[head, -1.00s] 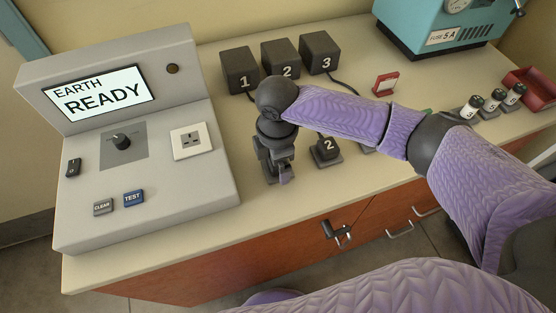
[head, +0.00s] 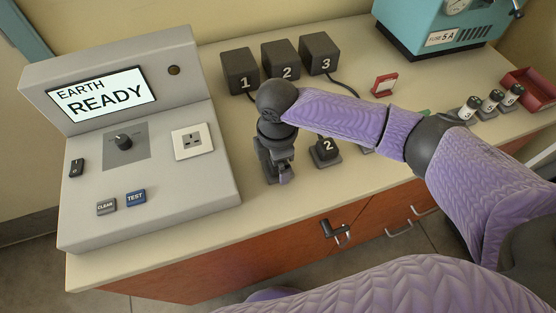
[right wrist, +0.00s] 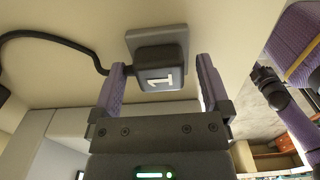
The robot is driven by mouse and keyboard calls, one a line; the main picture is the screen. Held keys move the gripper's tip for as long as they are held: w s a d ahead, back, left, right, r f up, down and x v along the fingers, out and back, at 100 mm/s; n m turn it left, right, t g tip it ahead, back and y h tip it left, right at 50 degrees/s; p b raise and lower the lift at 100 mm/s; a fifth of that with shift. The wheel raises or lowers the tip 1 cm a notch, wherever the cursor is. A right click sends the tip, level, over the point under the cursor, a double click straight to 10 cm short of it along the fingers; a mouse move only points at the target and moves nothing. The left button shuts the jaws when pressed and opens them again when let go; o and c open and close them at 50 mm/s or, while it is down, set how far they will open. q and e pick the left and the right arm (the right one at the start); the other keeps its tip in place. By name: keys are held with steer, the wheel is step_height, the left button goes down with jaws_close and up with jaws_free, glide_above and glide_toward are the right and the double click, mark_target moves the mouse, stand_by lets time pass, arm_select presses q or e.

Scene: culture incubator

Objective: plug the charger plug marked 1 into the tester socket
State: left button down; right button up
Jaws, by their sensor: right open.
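The charger plug marked 1 (right wrist: 170,60) is a dark block with a white 1 and a black cable, seen in the right wrist view against a grey stand (right wrist: 160,38). My right gripper (head: 279,180) points down at the table right of the tester; it hides plug 1 in the head view. Its fingers are open on both sides of the plug, with gaps visible in the right wrist view. The tester socket (head: 192,141) is a white plate with dark slots on the grey tester (head: 165,215), and it is empty. My left gripper is not identifiable.
Dark boxes marked 1 (head: 240,72), 2 (head: 280,60) and 3 (head: 320,53) stand behind my right arm. Plug 2 (head: 326,149) is on a stand to the right. The tester screen (head: 101,93) reads EARTH READY. Several small cylinders (head: 490,102) stand at right.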

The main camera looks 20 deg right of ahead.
steer(key=shift+p, duration=0.4)
jaws_close()
stand_by(0.4)
steer(key=shift+r, duration=0.1)
steer(key=shift+r+p, duration=2.95)
steer(key=shift+p, duration=0.3)
